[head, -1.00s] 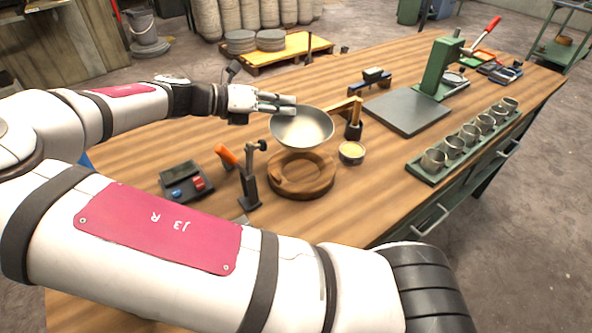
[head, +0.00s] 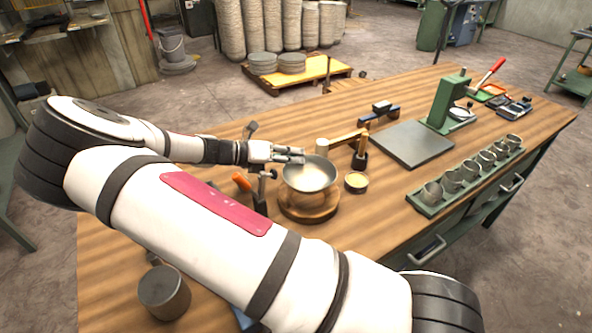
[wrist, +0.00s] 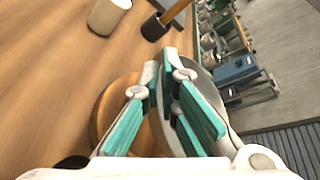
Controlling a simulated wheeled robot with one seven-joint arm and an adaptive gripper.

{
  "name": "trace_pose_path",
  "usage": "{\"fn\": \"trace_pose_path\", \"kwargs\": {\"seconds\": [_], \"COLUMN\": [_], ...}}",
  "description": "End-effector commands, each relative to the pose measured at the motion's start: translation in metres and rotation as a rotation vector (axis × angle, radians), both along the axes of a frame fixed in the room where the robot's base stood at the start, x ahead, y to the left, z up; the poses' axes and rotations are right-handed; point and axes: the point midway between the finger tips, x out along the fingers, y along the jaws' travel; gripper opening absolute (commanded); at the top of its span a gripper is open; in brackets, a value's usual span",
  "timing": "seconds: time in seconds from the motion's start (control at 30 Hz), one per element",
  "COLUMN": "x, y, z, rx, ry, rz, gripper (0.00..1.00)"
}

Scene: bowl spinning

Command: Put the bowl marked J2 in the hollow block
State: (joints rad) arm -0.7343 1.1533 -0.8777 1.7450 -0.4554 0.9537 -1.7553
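A grey metal bowl (head: 312,178) stands upright over the round wooden hollow block (head: 308,213) in the head view. Its underside meets or hovers just above the block's middle; I cannot tell whether it touches. No J2 mark is readable on it. My gripper (head: 301,156) is at the bowl's far left rim, its fingers closed about the wall. In the wrist view, the teal-padded fingers (wrist: 165,85) straddle the bowl's wall, with the bowl (wrist: 204,78) to the right. The block (wrist: 112,98) shows at the left, partly hidden by the fingers.
A small dish with yellow contents (head: 356,182) stands close to the block's right. A wooden-handled tool in a dark holder (head: 360,157) is behind it. An orange-handled tool (head: 243,182) stands at the left. A rack of metal cups (head: 468,173) lines the right edge.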

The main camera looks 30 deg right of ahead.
Motion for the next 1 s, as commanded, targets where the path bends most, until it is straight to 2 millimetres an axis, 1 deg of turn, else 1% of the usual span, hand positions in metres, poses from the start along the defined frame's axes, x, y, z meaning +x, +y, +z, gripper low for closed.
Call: {"fn": "trace_pose_path", "kwargs": {"seconds": [0.2,0.33,0.67,1.0], "x": [0.0,0.0,0.0,0.0], "y": [-0.001,-0.001,0.0,0.0], "z": [-0.028,-0.04,-0.042,-0.052], "rx": [-0.003,-0.002,0.0,0.001], "ry": [0.003,0.002,0.001,0.001], "rz": [0.002,0.001,0.0,0.0], "gripper": [0.0,0.0,0.0,0.0]}}
